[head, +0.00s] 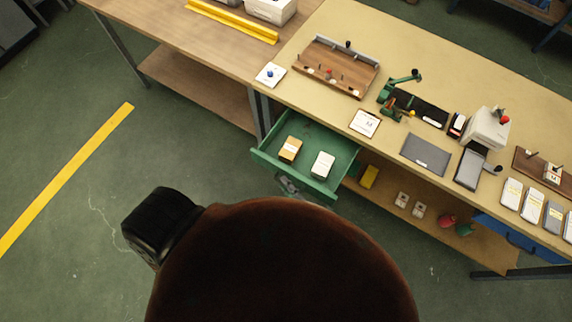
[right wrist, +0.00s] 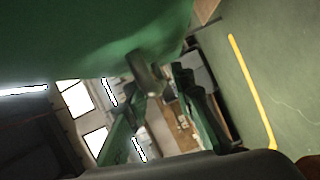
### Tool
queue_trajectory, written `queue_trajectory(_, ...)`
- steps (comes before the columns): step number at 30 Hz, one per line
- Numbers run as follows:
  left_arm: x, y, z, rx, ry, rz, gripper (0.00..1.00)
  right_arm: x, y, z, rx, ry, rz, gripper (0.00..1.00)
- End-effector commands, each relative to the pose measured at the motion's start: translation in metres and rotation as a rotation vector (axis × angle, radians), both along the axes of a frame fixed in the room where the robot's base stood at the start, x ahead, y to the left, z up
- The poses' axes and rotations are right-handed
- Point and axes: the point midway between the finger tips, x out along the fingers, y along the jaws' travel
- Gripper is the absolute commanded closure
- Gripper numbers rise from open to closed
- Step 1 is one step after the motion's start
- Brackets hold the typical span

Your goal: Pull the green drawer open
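The green drawer (head: 259,154) is pulled out from under the table's front edge, so its inside shows in the head view. It holds an orange-and-white box (head: 290,149) and a white box (head: 322,164). My right gripper (head: 290,186) is at the drawer's front, partly hidden by my own body. In the right wrist view the green drawer front (right wrist: 85,35) fills the upper left. A grey handle (right wrist: 145,72) sticks out from it towards the gap between my right fingers (right wrist: 158,115). The fingers are apart; contact with the handle is unclear. My left gripper is out of view.
The tabletop (head: 320,102) bears a wooden tray (head: 335,68), a green clamp-like device (head: 400,88) and several small items. A lower shelf (head: 385,203) holds a yellow box (head: 369,176) and small parts. A blue drawer (head: 508,235) is at right. The floor left is clear.

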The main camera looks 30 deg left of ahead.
Motion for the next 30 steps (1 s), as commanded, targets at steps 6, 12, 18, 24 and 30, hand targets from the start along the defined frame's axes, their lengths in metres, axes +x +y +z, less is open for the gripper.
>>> queue_trajectory(6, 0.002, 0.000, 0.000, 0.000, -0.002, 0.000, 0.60, 0.000, 0.000, 0.001, 0.001, 0.000, 0.000, 0.74)
queue_trajectory(12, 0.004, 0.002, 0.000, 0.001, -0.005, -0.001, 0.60, -0.003, -0.008, 0.001, 0.001, -0.001, 0.000, 0.74)
queue_trajectory(18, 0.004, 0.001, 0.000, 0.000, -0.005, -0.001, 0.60, -0.017, -0.042, 0.003, -0.002, 0.001, -0.001, 0.74)
queue_trajectory(24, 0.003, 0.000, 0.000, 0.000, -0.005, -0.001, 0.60, -0.032, -0.080, 0.006, -0.002, 0.001, -0.001, 0.74)
queue_trajectory(30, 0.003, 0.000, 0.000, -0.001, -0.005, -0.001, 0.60, -0.041, -0.104, 0.010, 0.000, 0.000, -0.001, 0.74)
